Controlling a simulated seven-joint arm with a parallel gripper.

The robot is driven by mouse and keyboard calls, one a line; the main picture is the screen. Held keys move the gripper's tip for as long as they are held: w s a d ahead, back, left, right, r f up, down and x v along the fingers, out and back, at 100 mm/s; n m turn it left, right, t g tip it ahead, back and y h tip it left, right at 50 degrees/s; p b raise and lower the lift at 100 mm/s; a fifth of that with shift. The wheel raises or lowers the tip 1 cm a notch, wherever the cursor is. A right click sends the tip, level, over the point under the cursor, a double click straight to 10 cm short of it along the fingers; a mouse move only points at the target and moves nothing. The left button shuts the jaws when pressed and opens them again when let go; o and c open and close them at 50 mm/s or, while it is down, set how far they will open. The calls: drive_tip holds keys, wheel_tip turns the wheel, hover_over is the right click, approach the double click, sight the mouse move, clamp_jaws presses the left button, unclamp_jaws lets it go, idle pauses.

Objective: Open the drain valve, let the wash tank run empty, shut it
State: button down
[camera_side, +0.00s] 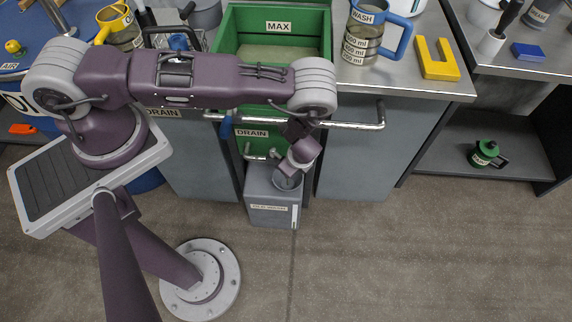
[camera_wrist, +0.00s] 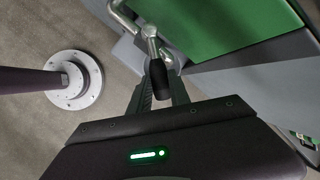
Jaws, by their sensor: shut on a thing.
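The green wash tank (camera_side: 230,45) is set into the bench, with a MAX label inside and a DRAIN label on its front. A pale, murky surface shows inside it below the label. A silver drain pipe (camera_side: 250,151) comes out under the DRAIN label. In the wrist view the drain valve lever (camera_wrist: 151,42) has a metal stem and a black grip. My gripper (camera_wrist: 159,82) is shut on that black grip. In the side view my arm hides most of the gripper and lever. I cannot tell whether the valve is open or whether water flows.
A grey container (camera_side: 259,187) with a label stands below the pipe. A metal rail (camera_side: 352,125) runs along the bench front. A WASH jug (camera_side: 362,40) and a yellow U-shaped block (camera_side: 435,60) stand on the bench right of the tank. The floor at right is clear.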

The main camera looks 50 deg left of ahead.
drive_tip(key=shift+w+a+n+g, duration=0.2)
drive_tip(key=shift+w+n+g, duration=0.2)
drive_tip(key=shift+w+n, duration=0.55)
drive_tip(key=shift+s, duration=0.15)
drive_tip(key=c, duration=1.2)
unclamp_jaws()
drive_tip(key=v, duration=0.7)
drive_tip(key=shift+d, duration=0.1)
drive_tip(key=shift+c, duration=0.5)
